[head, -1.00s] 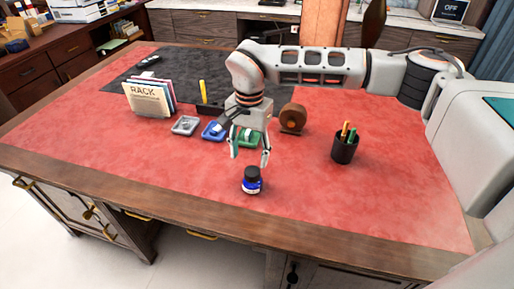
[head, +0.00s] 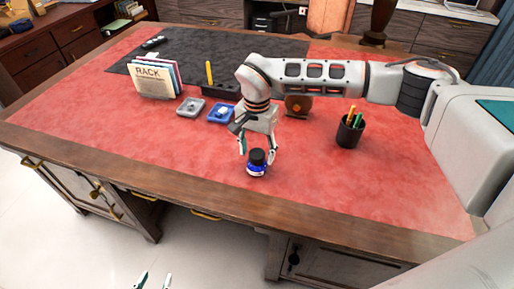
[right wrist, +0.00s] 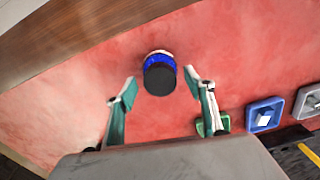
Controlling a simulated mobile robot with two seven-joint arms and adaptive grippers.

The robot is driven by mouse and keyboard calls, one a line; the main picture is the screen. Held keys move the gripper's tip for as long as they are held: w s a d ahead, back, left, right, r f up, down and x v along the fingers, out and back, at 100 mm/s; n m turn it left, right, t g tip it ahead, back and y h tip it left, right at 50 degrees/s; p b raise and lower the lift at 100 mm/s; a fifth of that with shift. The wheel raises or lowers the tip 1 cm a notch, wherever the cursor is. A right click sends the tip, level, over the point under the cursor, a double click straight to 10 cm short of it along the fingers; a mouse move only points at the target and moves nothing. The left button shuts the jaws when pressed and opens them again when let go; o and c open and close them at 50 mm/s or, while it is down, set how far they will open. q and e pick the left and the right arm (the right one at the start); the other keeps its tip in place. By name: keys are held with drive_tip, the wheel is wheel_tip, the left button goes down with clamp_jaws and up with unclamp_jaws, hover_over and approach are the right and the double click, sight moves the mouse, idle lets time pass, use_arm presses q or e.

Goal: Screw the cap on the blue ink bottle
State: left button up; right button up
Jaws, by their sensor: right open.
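The blue ink bottle (head: 257,170) stands upright on the red desk top near the front edge. Its black cap (head: 257,156) sits on its top; whether it is tight I cannot tell. In the right wrist view the cap (right wrist: 160,80) faces the camera, with the blue bottle (right wrist: 157,60) behind it. My right gripper (head: 257,155) is open above the bottle, with a fingertip on either side of the cap and gaps between. My left gripper (head: 154,279) shows only its two fingertips at the bottom edge, apart and empty, in front of the desk.
Behind the bottle are a grey tray (head: 190,107), a blue tray (head: 221,113) and a green tray (right wrist: 212,124). A pen cup (head: 350,132) stands to the right. A rack of cards (head: 155,79) stands back left. Desk around the bottle is clear.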

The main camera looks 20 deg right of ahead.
drive_tip(key=c, duration=1.2)
drive_tip(key=m, duration=0.2)
drive_tip(key=shift+s+m, duration=0.1)
drive_tip(key=shift+m, duration=0.2)
drive_tip(key=shift+f+m+p, duration=0.15)
drive_tip(key=shift+m+p, duration=0.15)
drive_tip(key=shift+m, duration=0.5)
